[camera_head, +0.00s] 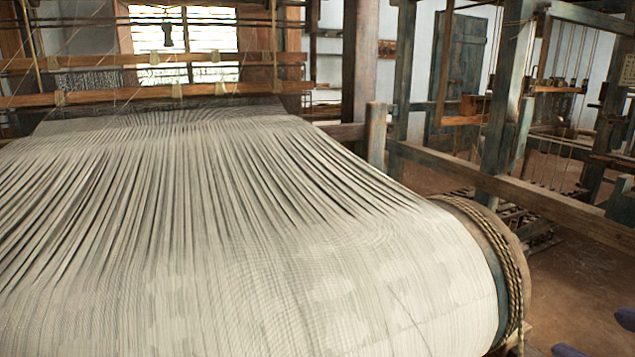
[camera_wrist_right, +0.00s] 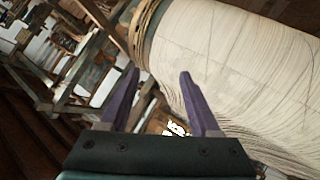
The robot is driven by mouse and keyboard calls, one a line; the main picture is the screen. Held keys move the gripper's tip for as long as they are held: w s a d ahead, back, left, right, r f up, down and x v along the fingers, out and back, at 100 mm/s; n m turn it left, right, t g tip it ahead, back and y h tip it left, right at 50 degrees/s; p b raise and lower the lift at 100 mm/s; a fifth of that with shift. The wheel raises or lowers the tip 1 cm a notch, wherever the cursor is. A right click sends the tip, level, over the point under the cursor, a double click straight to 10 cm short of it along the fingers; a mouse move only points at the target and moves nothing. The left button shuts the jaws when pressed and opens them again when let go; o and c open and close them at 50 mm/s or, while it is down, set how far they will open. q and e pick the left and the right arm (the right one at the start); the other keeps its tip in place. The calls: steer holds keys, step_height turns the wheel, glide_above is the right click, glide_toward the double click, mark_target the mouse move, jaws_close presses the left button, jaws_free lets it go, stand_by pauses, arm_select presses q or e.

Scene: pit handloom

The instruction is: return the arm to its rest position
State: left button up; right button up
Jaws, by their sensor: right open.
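My right gripper (camera_head: 597,333) shows only as purple fingertips at the bottom right corner of the head view. It is beside the rope-wound end of the cloth roll, and I cannot tell how far off. In the right wrist view my right gripper (camera_wrist_right: 158,74) has its two purple fingers apart with nothing held between them. The cloth roll (camera_head: 400,285) carries wide, pale threads and fills most of the head view; it also shows in the wrist view (camera_wrist_right: 235,60). My left gripper is not in view.
A rope (camera_head: 513,270) is wound round the roll's wooden end. A long wooden beam (camera_head: 530,195) runs behind it on the right, with upright posts (camera_head: 505,100) and other loom frames. Bare brown floor (camera_head: 580,290) shows at the lower right. Loom bars (camera_head: 150,95) cross the back left.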

steer(key=s+a+m+g+y+p, duration=0.1)
steer(key=s+a+g+y+p, duration=0.2)
steer(key=s, duration=0.5)
steer(key=s+a+m+g+p, duration=0.1)
steer(key=s+a+g+p, duration=0.15)
steer(key=s+g, duration=0.35)
arm_select(q)
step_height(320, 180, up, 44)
steer(key=p, duration=3.6)
arm_select(e)
step_height(320, 180, up, 35)
steer(key=d+t, duration=0.1)
steer(key=shift+s+r, duration=0.15)
steer(key=shift+s, duration=0.1)
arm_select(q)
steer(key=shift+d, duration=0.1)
